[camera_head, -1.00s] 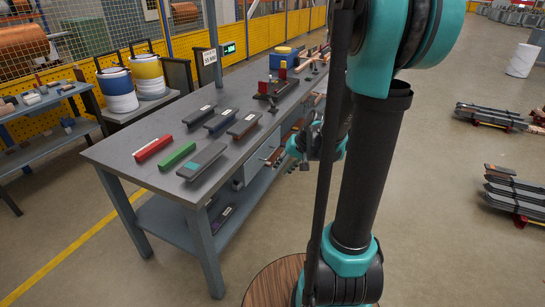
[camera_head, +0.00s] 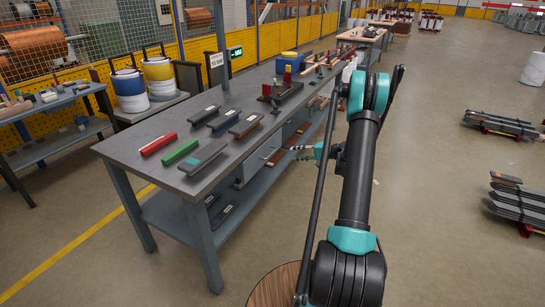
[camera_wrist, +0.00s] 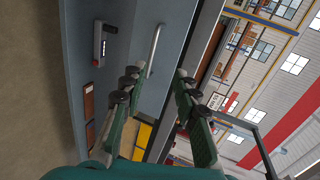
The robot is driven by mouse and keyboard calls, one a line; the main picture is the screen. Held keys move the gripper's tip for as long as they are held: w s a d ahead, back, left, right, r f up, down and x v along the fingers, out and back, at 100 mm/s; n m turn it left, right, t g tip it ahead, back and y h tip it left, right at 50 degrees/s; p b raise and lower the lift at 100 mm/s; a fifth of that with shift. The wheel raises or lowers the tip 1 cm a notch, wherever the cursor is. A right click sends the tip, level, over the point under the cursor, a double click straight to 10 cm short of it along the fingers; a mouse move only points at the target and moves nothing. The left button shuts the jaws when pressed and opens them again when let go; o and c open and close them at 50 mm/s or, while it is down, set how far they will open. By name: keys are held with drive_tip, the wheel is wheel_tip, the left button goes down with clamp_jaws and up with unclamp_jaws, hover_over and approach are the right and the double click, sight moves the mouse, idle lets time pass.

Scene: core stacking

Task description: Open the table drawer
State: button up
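The grey table drawer (camera_head: 256,164) is under the tabletop on the table's right side and looks shut. Its front also shows in the wrist view (camera_wrist: 142,28), with a pale bar handle (camera_wrist: 154,48). My gripper (camera_head: 302,150) is out in front of the drawer, to its right in the head view. In the wrist view my gripper (camera_wrist: 157,76) is open and empty, with the near end of the handle appearing between its dark fingertips. The handle looks ahead of the fingertips; I see no clear contact.
The tabletop (camera_head: 140,146) above carries several coloured bars (camera_head: 182,151) and a dark fixture (camera_head: 284,92). The lower shelf (camera_head: 180,212) holds more bars. Open floor (camera_head: 440,200) lies to the right, with stacked metal bars (camera_head: 503,124) farther off.

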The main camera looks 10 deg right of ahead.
sight(272, 153)
wheel_tip(272, 153, down, 3)
drive_tip(key=d+t+y, duration=0.1)
drive_tip(key=d, duration=0.2)
drive_tip(key=shift+m, duration=0.3)
drive_tip(key=x, duration=1.8)
drive_tip(key=shift+w+d+r, duration=0.15)
clamp_jaws()
